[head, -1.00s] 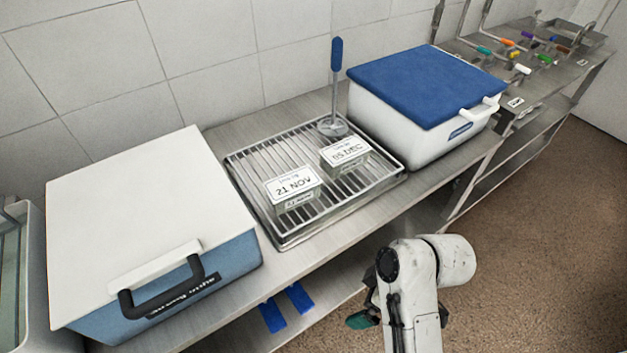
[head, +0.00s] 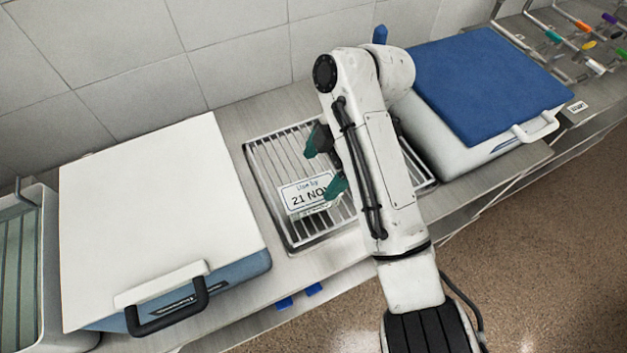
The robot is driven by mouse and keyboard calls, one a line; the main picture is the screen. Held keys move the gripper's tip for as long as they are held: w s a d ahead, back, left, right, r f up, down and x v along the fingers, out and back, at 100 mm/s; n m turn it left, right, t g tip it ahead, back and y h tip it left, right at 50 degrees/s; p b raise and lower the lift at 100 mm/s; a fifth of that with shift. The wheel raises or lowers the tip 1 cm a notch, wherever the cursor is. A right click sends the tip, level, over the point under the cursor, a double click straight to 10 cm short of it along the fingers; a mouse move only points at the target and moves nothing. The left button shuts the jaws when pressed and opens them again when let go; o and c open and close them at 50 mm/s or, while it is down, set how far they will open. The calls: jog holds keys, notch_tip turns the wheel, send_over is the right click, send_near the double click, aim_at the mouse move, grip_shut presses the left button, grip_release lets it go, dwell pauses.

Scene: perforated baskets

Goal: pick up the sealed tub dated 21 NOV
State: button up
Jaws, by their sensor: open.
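The tub dated 21 NOV (head: 300,196) sits on the wire rack (head: 262,160). Its white label faces up, and its right end is partly covered by a green fingertip. My gripper (head: 328,163) is open, its two green fingers at the right of the tub. One finger lies over the label's right edge and the other is farther back over the rack. I cannot tell whether a finger touches the tub. The tub dated 05 DEC is hidden behind my arm.
A white-lidded blue box (head: 160,200) with a black handle stands left of the rack. A blue-lidded white box (head: 485,95) stands on the right. A blue-handled tool (head: 380,34) rises behind my arm. The tiled wall (head: 235,60) is at the back.

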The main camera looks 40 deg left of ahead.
aim_at(311, 191)
jog(key=b+x, duration=0.1)
jog(key=x, duration=0.3)
jog(key=shift+f, duration=0.4)
jog(key=shift+p+x, duration=0.7)
jog(key=shift+x, duration=2)
jog(key=shift+w+f, duration=0.1)
jog(key=shift+f, duration=0.05)
jog(key=shift+c, duration=0.4)
jog(key=c, duration=1.2)
